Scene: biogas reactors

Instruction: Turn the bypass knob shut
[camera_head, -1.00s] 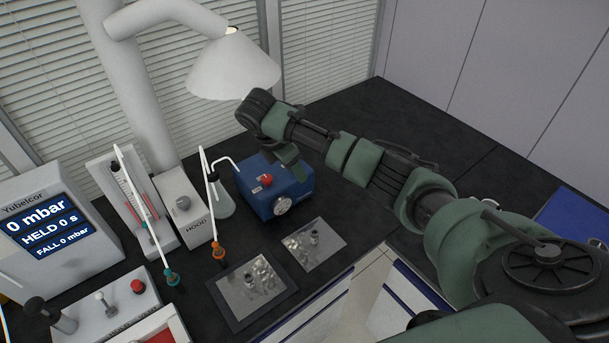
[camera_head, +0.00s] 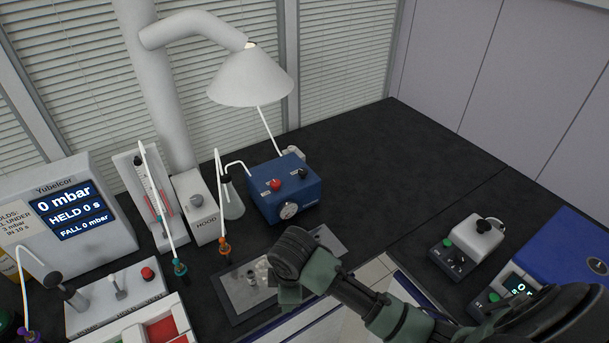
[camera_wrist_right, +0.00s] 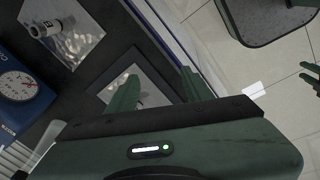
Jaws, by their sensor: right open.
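The blue box (camera_head: 262,207) stands at the back of the bench, with a red knob (camera_head: 275,184), a small dark knob and a round gauge (camera_head: 289,211). I cannot read which knob is the bypass. In the right wrist view the blue box (camera_wrist_right: 14,112) is cut off at the left and shows only its gauge side; the knobs are hidden. My right gripper (camera_wrist_right: 158,88) is open and empty, with its fingers apart above a metal plate. In the head view it is in front of the blue box, apart from it. Dark green parts at the wrist view's right edge may be my left gripper.
A white lamp shade (camera_head: 250,80) hangs above.

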